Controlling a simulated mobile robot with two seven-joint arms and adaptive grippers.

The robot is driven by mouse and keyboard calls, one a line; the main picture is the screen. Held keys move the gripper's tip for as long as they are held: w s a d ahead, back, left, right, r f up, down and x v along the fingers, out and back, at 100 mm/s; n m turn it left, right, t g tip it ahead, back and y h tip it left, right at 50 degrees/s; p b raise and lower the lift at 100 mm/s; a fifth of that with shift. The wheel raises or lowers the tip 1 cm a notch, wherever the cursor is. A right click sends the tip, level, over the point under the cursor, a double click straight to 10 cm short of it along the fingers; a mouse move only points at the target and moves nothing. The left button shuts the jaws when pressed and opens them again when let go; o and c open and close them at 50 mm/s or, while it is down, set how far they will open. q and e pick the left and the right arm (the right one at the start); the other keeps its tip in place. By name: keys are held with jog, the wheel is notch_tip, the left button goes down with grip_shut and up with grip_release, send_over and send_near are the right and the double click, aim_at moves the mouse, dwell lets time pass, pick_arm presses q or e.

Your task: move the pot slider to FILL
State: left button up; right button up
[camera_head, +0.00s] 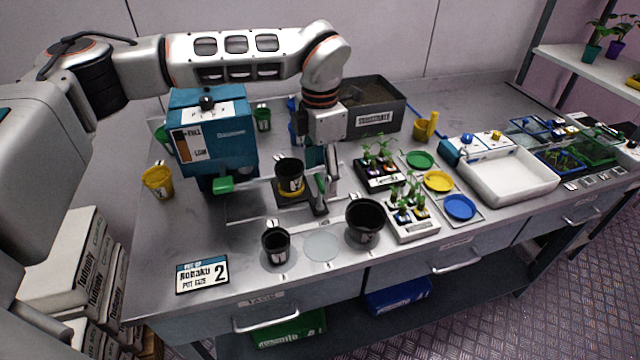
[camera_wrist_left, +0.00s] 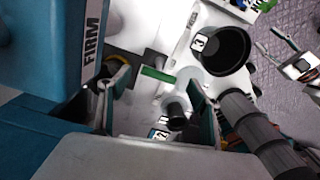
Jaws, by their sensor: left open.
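The teal substrate machine (camera_head: 214,135) stands at the back left of the bench. In front of it a black pot with a yellow band (camera_head: 290,172) sits on the pot slider's plate (camera_head: 298,198). An upright green-topped handle (camera_head: 320,186) stands at the plate's right end. My left gripper (camera_head: 323,174) is open, pointing down right beside the pot and close to the handle. In the left wrist view a green bar (camera_wrist_left: 158,75) shows between the two spread fingers; I cannot tell whether either finger touches it. A FIRM label (camera_wrist_left: 92,38) shows on the machine there. My right gripper is out of view.
A small black pot (camera_head: 275,246), a clear disc (camera_head: 321,246) and a larger black pot (camera_head: 365,220) stand along the front. Seedling trays (camera_head: 412,228), a white tray (camera_head: 548,190) and a substrate bin (camera_head: 390,123) lie to the right. A green lever (camera_head: 223,185) juts from the machine.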

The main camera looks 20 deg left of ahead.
aim_at(320, 181)
pick_arm(q)
jog(key=shift+w+f, duration=0.1)
jog(key=shift+f, duration=2.25)
